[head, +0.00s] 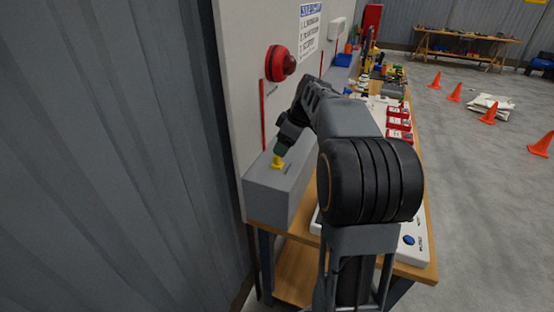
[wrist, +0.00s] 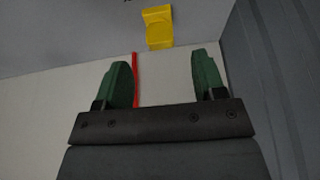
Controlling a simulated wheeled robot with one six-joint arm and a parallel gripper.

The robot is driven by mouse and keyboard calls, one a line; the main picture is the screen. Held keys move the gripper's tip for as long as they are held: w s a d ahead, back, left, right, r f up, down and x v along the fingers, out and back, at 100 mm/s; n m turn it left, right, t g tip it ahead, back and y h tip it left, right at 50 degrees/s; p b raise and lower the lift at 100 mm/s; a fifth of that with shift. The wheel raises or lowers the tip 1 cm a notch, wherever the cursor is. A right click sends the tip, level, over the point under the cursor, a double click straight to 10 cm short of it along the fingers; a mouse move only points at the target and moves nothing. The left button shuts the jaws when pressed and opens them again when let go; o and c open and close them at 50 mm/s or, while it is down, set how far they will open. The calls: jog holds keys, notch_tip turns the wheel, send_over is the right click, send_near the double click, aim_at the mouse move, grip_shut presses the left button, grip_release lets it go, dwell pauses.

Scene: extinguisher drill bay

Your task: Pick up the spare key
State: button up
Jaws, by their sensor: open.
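A small yellow piece (head: 277,162), which looks like the spare key, stands on top of the grey box (head: 268,196) at the near end of the bench. It also shows in the wrist view (wrist: 158,28), beyond the fingertips and roughly centred between them. My gripper (head: 281,149) is right above it in the head view, pointing down. In the wrist view the two green fingers (wrist: 162,76) are spread apart with nothing between them. My arm hides part of the bench.
A white wall panel behind the box carries a red alarm bell (head: 281,63) and a red vertical strip (head: 263,112). A corrugated wall (head: 110,150) is close on the left. Red boxes (head: 398,122) and tools crowd the bench further back. Orange cones (head: 488,113) stand on the floor.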

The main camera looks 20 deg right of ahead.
aim_at(277, 160)
jog(key=shift+p+x, duration=0.7)
jog(key=shift+x, duration=2.1)
jog(key=shift+s, duration=0.1)
jog(key=c, duration=1)
